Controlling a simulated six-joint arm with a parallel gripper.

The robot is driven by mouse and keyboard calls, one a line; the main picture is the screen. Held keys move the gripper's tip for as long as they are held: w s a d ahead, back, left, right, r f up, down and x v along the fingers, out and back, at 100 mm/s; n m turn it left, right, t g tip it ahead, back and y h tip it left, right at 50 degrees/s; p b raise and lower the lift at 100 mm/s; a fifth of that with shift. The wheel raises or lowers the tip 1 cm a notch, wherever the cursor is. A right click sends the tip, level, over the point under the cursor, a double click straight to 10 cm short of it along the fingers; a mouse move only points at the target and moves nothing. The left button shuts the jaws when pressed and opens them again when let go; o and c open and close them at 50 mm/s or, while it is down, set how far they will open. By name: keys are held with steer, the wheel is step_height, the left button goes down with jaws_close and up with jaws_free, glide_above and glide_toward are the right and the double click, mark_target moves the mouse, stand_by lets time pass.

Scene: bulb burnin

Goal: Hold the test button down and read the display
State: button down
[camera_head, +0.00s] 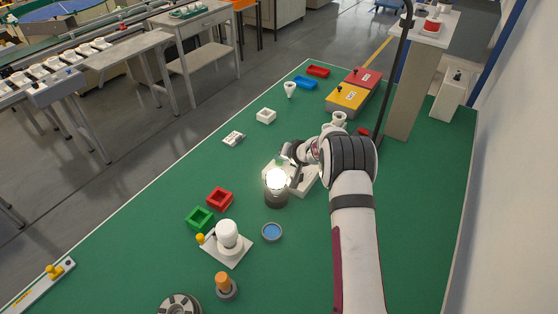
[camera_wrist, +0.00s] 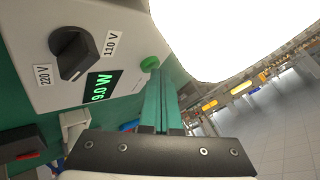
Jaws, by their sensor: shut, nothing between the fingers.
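The tester (camera_head: 305,184) is a pale box on the green table, partly hidden by my arm. In the wrist view its panel (camera_wrist: 40,92) carries a green test button (camera_wrist: 150,63) and a black display (camera_wrist: 100,90) with lit green characters reading 9.0 W. A black knob (camera_wrist: 72,52) sits between labels 220 V and 110 V; I cannot tell which it points to. A bulb (camera_head: 277,179) glows white in a dark socket (camera_head: 276,199) and fills the wrist view's upper right (camera_wrist: 220,35). My gripper (camera_wrist: 163,75) is shut and empty, its fingertips at the button; contact is unclear.
A white bulb-shaped item (camera_head: 227,235) stands on a white plate nearby. A blue-topped round dish (camera_head: 272,232), red tray (camera_head: 219,199) and green tray (camera_head: 200,219) lie left and in front. Yellow (camera_head: 346,98) and red (camera_head: 364,77) boxes stand behind.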

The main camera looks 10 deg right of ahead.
mark_target(280, 166)
steer(key=shift+r, duration=0.85)
steer(key=shift+r, duration=0.1)
steer(key=shift+r, duration=2.4)
steer(key=shift+r, duration=0.1)
steer(key=s+a+r+g+y, duration=0.1)
steer(key=s+a+r, duration=0.25)
steer(key=s, duration=0.35)
steer(key=s+a+r+n+g, duration=0.1)
steer(key=s+a+r+g, duration=0.15)
steer(key=s+r, duration=0.35)
steer(key=s+a+r+g+y, duration=0.1)
steer(key=s+a+r, duration=0.25)
steer(key=s, duration=0.45)
steer(key=s+f+m+g+h, duration=0.1)
steer(key=s+g, duration=0.1)
steer(key=s, duration=1.2)
steer(key=s+d+f+g+h, duration=0.1)
steer(key=s+g+h, duration=0.1)
steer(key=s, duration=1.3)
steer(key=shift+s+d+f+m, duration=0.15)
steer(key=shift+f+m, duration=0.1)
steer(key=shift+m, duration=0.15)
